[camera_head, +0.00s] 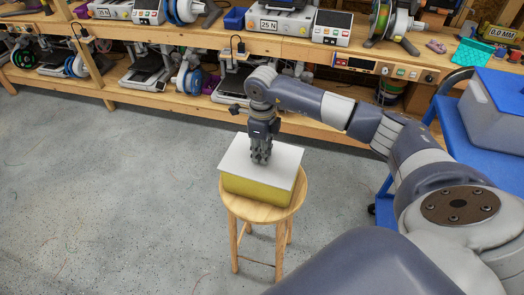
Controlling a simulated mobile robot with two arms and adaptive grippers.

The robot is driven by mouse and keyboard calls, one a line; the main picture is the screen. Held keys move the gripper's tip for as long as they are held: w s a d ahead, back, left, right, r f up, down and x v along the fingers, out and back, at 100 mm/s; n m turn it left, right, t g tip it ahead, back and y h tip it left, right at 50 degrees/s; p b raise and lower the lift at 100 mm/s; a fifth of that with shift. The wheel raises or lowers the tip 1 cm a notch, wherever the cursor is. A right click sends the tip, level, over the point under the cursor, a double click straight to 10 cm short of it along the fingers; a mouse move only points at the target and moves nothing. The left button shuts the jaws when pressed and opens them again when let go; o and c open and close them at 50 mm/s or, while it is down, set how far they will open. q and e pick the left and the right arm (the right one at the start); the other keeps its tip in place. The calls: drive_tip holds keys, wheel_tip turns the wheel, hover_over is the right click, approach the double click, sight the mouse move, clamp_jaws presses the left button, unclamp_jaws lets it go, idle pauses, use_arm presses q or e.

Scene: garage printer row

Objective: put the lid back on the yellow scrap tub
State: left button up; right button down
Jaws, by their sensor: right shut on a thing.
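The yellow scrap tub (254,191) stands on the seat of a round wooden stool (290,206) in the middle of the view. A flat white lid (240,160) lies over the tub's top and covers its opening; I cannot tell whether it is fully seated. My right gripper (260,160) points straight down at the middle of the lid. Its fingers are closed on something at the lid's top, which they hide. My left gripper is not in view.
A wooden bench (225,36) with printers, spools and scales runs along the back, with more printers on its lower shelf. A blue cart (455,130) with a lidded grey bin (492,115) stands at the right. The grey floor (110,190) left of the stool is clear.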

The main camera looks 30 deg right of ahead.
drive_tip(key=c, duration=1.3)
unclamp_jaws()
drive_tip(key=o, duration=0.5)
drive_tip(key=shift+r, duration=0.1)
drive_tip(key=shift+r+p, duration=2.05)
drive_tip(key=shift+r, duration=1.35)
